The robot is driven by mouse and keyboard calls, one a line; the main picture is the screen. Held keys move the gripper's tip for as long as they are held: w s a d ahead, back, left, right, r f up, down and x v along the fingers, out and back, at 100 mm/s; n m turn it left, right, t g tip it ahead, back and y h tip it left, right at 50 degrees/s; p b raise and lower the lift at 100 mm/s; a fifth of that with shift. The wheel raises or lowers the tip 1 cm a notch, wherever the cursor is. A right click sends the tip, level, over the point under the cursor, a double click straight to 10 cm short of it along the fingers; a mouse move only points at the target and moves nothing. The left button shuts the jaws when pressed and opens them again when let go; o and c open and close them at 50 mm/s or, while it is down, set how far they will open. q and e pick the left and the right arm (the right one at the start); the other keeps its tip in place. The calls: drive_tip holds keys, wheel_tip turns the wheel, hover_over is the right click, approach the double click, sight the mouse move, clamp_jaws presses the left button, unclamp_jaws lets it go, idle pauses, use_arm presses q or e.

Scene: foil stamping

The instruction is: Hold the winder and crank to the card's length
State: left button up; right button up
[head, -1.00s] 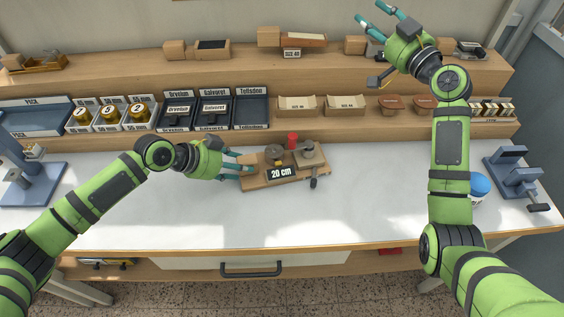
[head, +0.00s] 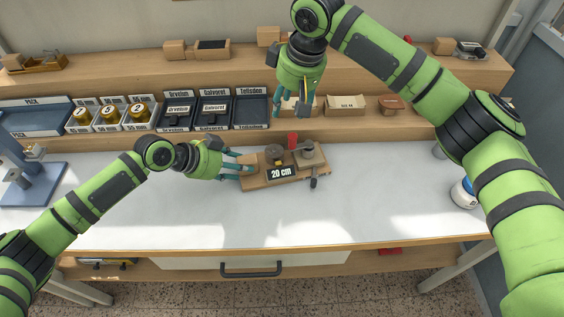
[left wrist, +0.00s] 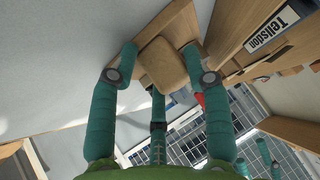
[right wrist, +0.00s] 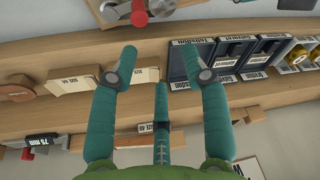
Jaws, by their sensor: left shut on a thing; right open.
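The winder (head: 286,176) is a wooden board on the white table with a "20 cm" display, a dark round spool, a red part and a crank (head: 313,182) at its right end. My left gripper (head: 245,166) is shut on the wooden block at the winder's left end; the left wrist view shows this block (left wrist: 162,65) between the fingers. My right gripper (head: 293,110) is open and empty, pointing down in front of the shelf, above and behind the winder. In the right wrist view the winder's crank end (right wrist: 138,12) shows at the top edge.
Behind the winder, the low shelf carries dark labelled trays (head: 214,110), gold rolls (head: 109,116) and card boxes (head: 345,103). A blue press (head: 30,180) stands at left. A white jar with a blue label (head: 464,193) stands at right. The table's front is clear.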

sight(293, 136)
drive_tip(key=shift+s+d+f+h, duration=0.1)
drive_tip(key=shift+d+f+h, duration=0.3)
drive_tip(key=shift+d, duration=0.25)
drive_tip(key=shift+a+f, duration=0.1)
drive_tip(key=shift+f, duration=4.05)
clamp_jaws()
